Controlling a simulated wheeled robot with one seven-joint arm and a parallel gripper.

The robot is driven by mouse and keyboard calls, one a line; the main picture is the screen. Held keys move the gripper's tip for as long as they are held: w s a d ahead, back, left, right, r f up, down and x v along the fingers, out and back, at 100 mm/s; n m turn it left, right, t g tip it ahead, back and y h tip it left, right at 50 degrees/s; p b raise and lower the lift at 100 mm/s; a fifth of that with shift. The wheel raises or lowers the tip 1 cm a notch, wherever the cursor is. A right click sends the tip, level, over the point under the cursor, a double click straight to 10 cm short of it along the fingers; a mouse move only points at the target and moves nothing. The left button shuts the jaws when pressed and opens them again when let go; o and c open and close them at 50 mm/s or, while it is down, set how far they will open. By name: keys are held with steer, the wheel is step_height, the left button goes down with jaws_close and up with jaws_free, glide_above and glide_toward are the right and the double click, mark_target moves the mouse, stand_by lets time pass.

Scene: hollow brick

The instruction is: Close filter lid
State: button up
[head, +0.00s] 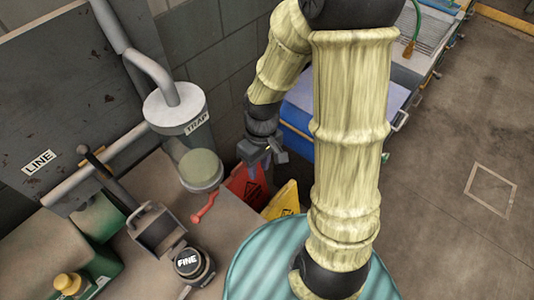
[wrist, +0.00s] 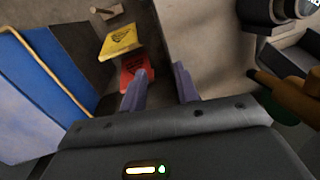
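My gripper (head: 262,158) hangs at the end of my bent arm, just right of the clear bowl under the cap marked TRAP. In the wrist view its two purple fingers (wrist: 160,74) are apart, with nothing between them. The TRAP unit (head: 175,108) has a white cap, a clear bowl (head: 200,168) and a red lever (head: 206,206) below. A round black-topped piece marked FINE (head: 188,262) sits on the bench. A grey box-like piece with a handle (head: 156,230) stands tilted beside it. I cannot tell which piece is the filter lid.
A grey panel and pipe marked LINE (head: 38,162) stand at the left. Red (head: 244,186) and yellow (head: 283,202) signs stand below my gripper. A green piece with a brass knob (head: 68,283) is at lower left. Open floor (head: 450,130) lies to the right.

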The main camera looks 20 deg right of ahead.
steer(key=shift+d+r+m+t+h, duration=0.15)
steer(key=shift+d+r+m+t, duration=0.35)
steer(key=shift+r, duration=0.35)
steer(key=shift+d+r+m+t+h, duration=0.15)
steer(key=shift+d+r+m+t, duration=0.15)
steer(key=shift+d+r+m, duration=0.45)
steer(key=shift+a+r, duration=0.1)
steer(key=shift+a, duration=0.05)
steer(key=d+r+m, duration=0.1)
steer(key=d+r+m+t, duration=0.1)
steer(key=r, duration=0.1)
steer(key=r+m+t, duration=0.1)
steer(key=shift+s+d+r+h, duration=0.15)
steer(key=shift+d+r+h, duration=0.15)
steer(key=shift+d, duration=0.1)
